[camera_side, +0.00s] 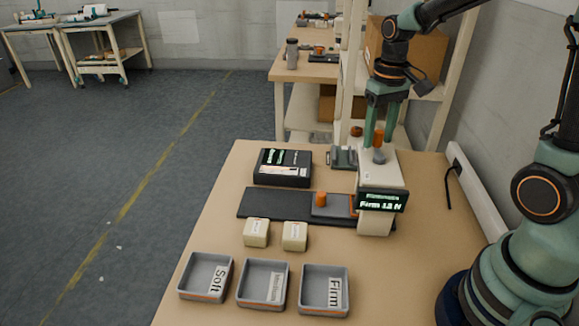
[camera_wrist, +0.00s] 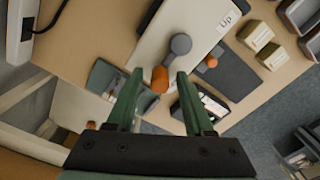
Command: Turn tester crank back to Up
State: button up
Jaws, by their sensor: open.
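The tester (camera_side: 385,172) is a pale housing at the right of the bench, with a display (camera_side: 381,200) reading "Firm" and a force in N. Its crank has a grey hub (camera_wrist: 181,43) and an orange knob (camera_wrist: 160,78). In the wrist view the crank arm points from the hub toward my gripper, away from the "Up" label (camera_wrist: 228,22). My gripper (camera_wrist: 158,74) is open, its two fingers on either side of the knob with gaps visible. In the side view my gripper (camera_side: 378,128) points down over the tester, the orange knob between its fingers.
Two cream blocks (camera_side: 256,232) stand before a dark rail (camera_side: 268,204) with an orange peg (camera_side: 320,199). Trays labelled Soft (camera_side: 188,288), a middle one (camera_side: 243,296) and Firm (camera_side: 308,306) line the front. A black box (camera_side: 283,178) and grey fixture (camera_side: 343,158) sit behind.

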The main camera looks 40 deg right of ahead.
grip_shut()
jog(key=shift+w+a, duration=0.3)
jog(key=shift+a, duration=0.35)
jog(key=shift+w+a, duration=0.3)
jog(key=shift+a, duration=0.3)
jog(key=shift+s+a, duration=0.1)
jog(key=shift+a, duration=0.3)
jog(key=shift+s+a, duration=0.15)
jog(key=shift+a, duration=0.75)
